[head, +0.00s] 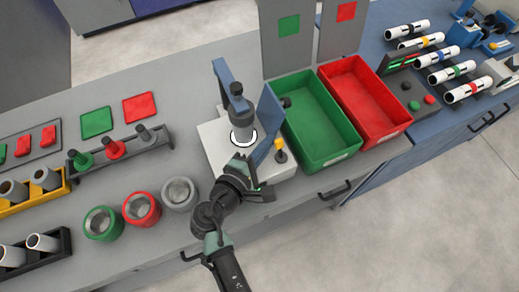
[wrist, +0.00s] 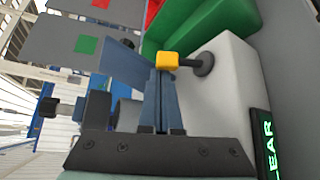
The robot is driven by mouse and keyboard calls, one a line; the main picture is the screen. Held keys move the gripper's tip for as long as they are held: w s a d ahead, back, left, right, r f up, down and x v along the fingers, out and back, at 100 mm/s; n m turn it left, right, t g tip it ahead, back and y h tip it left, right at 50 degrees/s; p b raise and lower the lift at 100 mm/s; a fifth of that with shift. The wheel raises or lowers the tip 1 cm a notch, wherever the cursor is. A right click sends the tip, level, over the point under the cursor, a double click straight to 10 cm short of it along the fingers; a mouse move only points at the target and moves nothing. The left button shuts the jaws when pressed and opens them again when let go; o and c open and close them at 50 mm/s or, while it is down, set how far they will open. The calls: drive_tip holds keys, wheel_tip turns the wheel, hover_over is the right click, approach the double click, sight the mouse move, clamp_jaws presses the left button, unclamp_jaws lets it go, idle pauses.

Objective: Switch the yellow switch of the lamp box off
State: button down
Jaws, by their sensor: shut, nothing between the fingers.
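The lamp box (head: 215,140) is a pale box on the grey bench, with a lit white ring (head: 243,137) under a blue stand. Its yellow-tipped switch (head: 279,145) stands at the box's right side. In the wrist view the yellow switch (wrist: 167,61) lies across the top of the view, its dark stem running right to a round base on the white box (wrist: 225,90). My gripper (wrist: 165,75) is shut and empty, its blue fingers just below the yellow tip. Whether they touch it I cannot tell. In the head view my arm largely covers the box's front.
A green bin (head: 318,140) and a red bin (head: 375,120) stand right of the lamp box. Grey, red and green ring-like cups (head: 141,208) stand on the left, near the bench edge. In the wrist view a dark panel with green letters (wrist: 268,145) is close on the right.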

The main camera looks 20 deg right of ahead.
drive_tip(key=shift+f+b, duration=0.15)
drive_tip(key=shift+b, duration=0.4)
drive_tip(key=shift+s+d+m+t+b, duration=0.15)
drive_tip(key=shift+m+t+b, duration=0.15)
drive_tip(key=shift+b, duration=0.5)
drive_tip(key=s+m+t+h+b, duration=0.1)
drive_tip(key=b, duration=0.4)
drive_tip(key=shift+f+m, duration=0.15)
drive_tip(key=shift+m, duration=0.15)
drive_tip(key=s+m+t+h+b, duration=0.1)
drive_tip(key=b, duration=0.5)
drive_tip(key=shift+m, duration=0.4)
drive_tip(key=b, duration=0.1)
drive_tip(key=m+h+b, duration=0.1)
drive_tip(key=shift+s+r+t+b, duration=0.2)
drive_tip(key=shift+s+t+b, duration=0.1)
drive_tip(key=shift+b, duration=0.1)
drive_tip(key=shift+r+p, duration=0.3)
drive_tip(key=shift+r, duration=0.15)
